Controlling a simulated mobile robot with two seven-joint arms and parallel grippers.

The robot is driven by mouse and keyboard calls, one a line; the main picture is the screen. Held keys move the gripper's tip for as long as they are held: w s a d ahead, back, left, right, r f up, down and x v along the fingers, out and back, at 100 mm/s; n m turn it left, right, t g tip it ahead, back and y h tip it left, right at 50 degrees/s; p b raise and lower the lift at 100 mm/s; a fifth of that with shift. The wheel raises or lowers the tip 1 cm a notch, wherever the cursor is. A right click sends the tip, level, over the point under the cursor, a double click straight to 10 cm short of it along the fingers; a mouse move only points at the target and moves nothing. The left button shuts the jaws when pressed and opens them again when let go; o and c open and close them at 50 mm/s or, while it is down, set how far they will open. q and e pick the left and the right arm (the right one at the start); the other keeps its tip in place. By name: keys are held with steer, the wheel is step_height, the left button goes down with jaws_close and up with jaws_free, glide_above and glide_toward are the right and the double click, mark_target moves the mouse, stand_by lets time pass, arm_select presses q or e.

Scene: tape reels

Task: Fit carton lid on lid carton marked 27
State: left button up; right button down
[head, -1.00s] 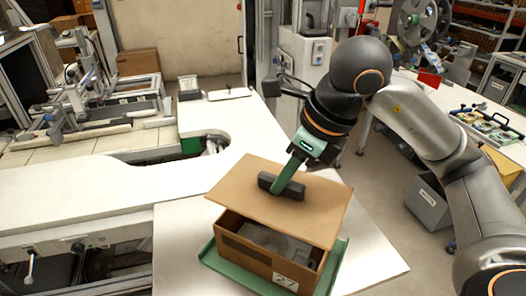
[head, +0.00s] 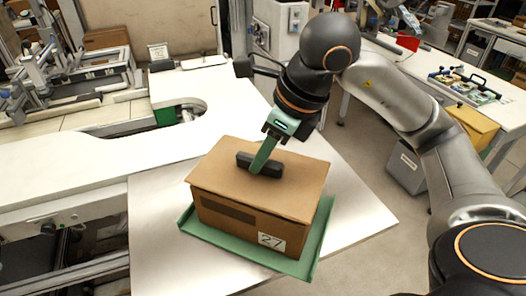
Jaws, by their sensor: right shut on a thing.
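The brown carton marked 27 (head: 228,222) stands on a green tray (head: 297,268) on the white table. Its number label is on the front face at the right. The flat brown carton lid (head: 215,165) lies over the carton's top, with its edges close to the walls; no gap shows at the front. My right gripper (head: 259,168) is shut on the dark handle (head: 272,170) in the middle of the lid. The carton's inside is hidden. My left gripper is not in view.
The white table (head: 355,215) is clear to the right of the tray. A long white worktop (head: 60,165) runs to the left. A grey bin (head: 405,168) stands on the floor at right. A tray of small parts (head: 465,85) lies on a farther table.

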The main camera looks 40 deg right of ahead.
steer(key=shift+f, duration=0.4)
steer(key=c, duration=0.7)
jaws_free()
steer(key=shift+o, duration=0.2)
steer(key=shift+r, duration=0.15)
steer(key=p+v, duration=0.2)
steer(key=v, duration=1)
steer(key=shift+s+r, duration=0.1)
steer(key=shift+s, duration=0.05)
